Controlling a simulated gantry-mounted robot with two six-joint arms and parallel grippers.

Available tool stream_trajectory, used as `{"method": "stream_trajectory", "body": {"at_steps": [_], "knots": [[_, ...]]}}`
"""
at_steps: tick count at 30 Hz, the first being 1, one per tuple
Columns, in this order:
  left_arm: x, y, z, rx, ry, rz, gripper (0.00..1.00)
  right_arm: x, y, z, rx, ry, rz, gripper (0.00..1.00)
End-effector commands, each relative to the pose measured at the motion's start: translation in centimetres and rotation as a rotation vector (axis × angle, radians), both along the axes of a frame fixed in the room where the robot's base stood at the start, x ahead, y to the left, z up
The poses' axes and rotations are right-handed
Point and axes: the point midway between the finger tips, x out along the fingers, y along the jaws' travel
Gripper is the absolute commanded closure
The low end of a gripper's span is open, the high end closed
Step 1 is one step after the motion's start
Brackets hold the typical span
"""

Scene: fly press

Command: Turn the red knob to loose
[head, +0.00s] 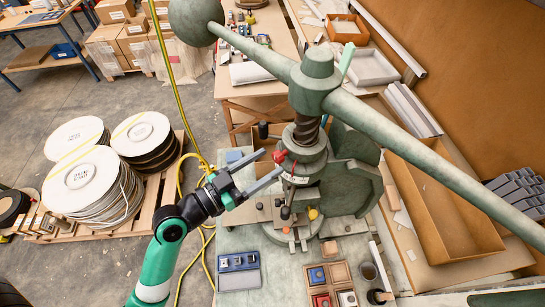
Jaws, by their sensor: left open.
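The red knob (279,156) is on the left side of the green fly press's column (305,160), below the big screw. My left gripper (272,161) comes in from the lower left with its two grey fingers apart. The fingertips point at the knob, one on its upper-left side and one below it. The knob is at the mouth of the open fingers; I cannot tell whether they touch it. My right gripper is not in view.
The press's long bar (420,147) with a ball weight (196,20) crosses above the work area. A blue-grey tray (238,271) and a wooden block tray (331,286) lie on the bench in front. An open cardboard box (440,205) is at right.

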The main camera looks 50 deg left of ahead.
Motion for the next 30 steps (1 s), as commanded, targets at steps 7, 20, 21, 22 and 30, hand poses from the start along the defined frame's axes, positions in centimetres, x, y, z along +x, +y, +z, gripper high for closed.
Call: {"method": "stream_trajectory", "body": {"at_steps": [7,20,21,22,30], "knots": [[2.5,-0.1,0.1,0.000,0.000,0.000,0.33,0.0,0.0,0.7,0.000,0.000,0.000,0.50],[2.6,-0.1,0.0,0.000,0.000,0.001,0.67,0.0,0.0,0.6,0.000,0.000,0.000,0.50],[2.6,-0.1,0.0,-0.001,0.000,0.001,0.74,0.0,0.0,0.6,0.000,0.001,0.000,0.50],[2.6,-0.1,0.0,0.000,0.000,0.001,0.80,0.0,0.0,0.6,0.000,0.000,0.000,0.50],[2.6,-0.1,0.0,-0.001,0.000,0.001,1.00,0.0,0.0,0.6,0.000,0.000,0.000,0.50]]}}
